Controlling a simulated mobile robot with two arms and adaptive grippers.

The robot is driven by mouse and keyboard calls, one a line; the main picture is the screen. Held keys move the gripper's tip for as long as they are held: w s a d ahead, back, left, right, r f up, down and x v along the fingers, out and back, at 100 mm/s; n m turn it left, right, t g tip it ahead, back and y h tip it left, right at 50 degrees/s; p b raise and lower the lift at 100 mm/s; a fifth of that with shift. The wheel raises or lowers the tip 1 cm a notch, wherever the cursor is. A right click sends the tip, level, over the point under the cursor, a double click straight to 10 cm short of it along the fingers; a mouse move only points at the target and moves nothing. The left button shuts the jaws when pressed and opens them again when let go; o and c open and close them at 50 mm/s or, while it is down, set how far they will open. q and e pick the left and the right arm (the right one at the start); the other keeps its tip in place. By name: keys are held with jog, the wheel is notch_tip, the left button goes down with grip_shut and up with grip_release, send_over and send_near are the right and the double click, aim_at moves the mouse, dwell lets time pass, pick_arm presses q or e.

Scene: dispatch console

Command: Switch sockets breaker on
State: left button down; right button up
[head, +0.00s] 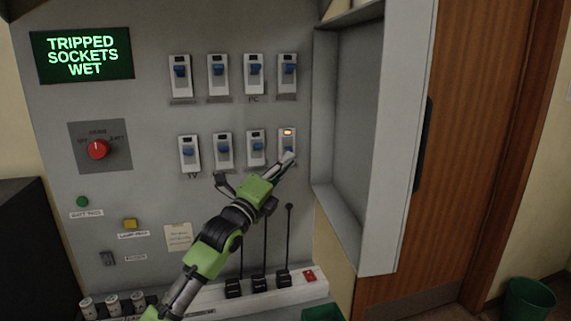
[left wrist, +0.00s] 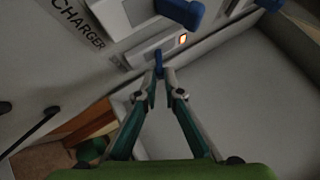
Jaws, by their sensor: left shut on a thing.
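The screen (head: 82,55) reads "TRIPPED SOCKETS WET". Two rows of white breakers with blue levers are on the grey panel. The bottom-right breaker (head: 287,138) has a lit red-orange lamp (head: 288,132); the lamp also shows in the left wrist view (left wrist: 183,40). My left gripper (head: 286,158) reaches this breaker from below and partly covers it and its label. In the left wrist view its fingertips (left wrist: 168,82) are shut on the breaker's small blue lever (left wrist: 159,62). My right gripper is out of view.
The neighbouring breaker (head: 255,147) is close on the left; a "CHARGER" label (left wrist: 78,22) shows in the left wrist view. A cabinet side wall (head: 350,130) stands right of the panel. Upright black levers (head: 264,250) rise below. A red knob (head: 97,149) is at left.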

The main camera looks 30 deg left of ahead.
aim_at(286, 149)
pick_arm(q)
jog(key=r+n+g+p, duration=0.1)
jog(key=p, duration=0.3)
jog(key=r+n+g+p, duration=0.1)
jog(key=n+p, duration=0.1)
jog(key=p, duration=0.3)
jog(key=r+n+g+y+p, duration=0.1)
jog(key=r+n+g+p, duration=0.1)
jog(key=p, duration=0.2)
jog(key=shift+s+d, duration=0.25)
jog(key=shift+a+r+n+g+p, duration=0.1)
jog(key=shift+r+n+g+p, duration=0.2)
jog(key=shift+n+g+p, duration=0.35)
jog(key=shift+w+a+r+n+g+h, duration=0.15)
jog(key=shift+r+n+g+h, duration=0.15)
jog(key=shift+n+g, duration=0.25)
jog(key=shift+w+a+r+n+g+h, duration=0.1)
jog(key=shift+r+n+g+h, duration=0.25)
jog(key=shift+g, duration=0.25)
jog(key=c, duration=2.2)
grip_release()
jog(key=shift+f, duration=0.1)
jog(key=shift+o, duration=0.2)
jog(key=shift+s, duration=0.1)
jog(key=v, duration=1.1)
jog(key=shift+s+r, duration=0.25)
jog(key=shift+s, duration=0.1)
jog(key=shift+f, duration=0.1)
